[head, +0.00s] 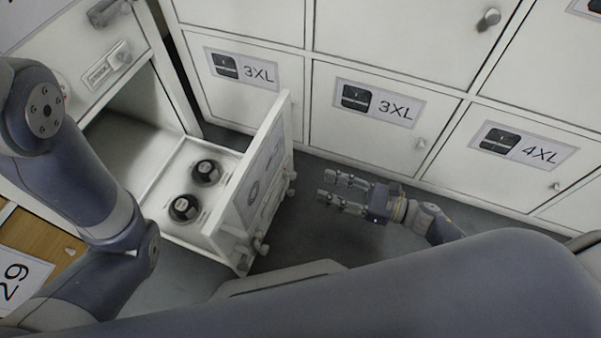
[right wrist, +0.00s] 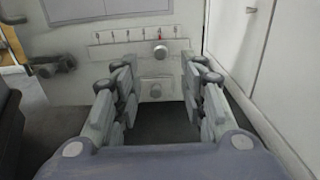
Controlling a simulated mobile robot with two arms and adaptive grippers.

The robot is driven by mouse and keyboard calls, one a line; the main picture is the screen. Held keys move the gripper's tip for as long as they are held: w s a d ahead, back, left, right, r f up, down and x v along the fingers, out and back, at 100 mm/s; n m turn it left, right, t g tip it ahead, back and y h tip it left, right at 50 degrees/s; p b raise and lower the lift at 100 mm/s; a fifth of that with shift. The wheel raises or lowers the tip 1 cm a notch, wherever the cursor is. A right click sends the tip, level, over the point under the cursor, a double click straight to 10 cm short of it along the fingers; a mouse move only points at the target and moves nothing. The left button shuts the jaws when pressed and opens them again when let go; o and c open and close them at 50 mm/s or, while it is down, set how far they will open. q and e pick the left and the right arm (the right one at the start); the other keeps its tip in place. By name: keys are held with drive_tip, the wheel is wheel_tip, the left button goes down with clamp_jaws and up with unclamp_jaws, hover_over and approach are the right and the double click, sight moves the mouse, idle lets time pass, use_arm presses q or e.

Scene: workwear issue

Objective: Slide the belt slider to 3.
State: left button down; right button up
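In the right wrist view, the belt slider (right wrist: 160,51) is a round grey knob on a pale strip with a row of marks. It stands right of the strip's middle. My right gripper (head: 328,187) is open and empty, pointing at the outer face of the pulled-out drawer front (head: 262,165). In the right wrist view its fingers are spread, with the knob ahead between the tips and a clear gap to it. My left arm shows at the left, but its gripper is not in view.
A second knob (right wrist: 155,88) sits just below the slider. A larger dark knob (right wrist: 62,63) juts out at the left. The open drawer holds two round black items (head: 195,188). White lockers (head: 390,40) line the back, close to my right gripper.

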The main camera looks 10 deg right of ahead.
sight(295, 176)
drive_tip(key=b+x, duration=0.2)
drive_tip(key=x, duration=0.6)
drive_tip(key=shift+c, duration=0.4)
clamp_jaws()
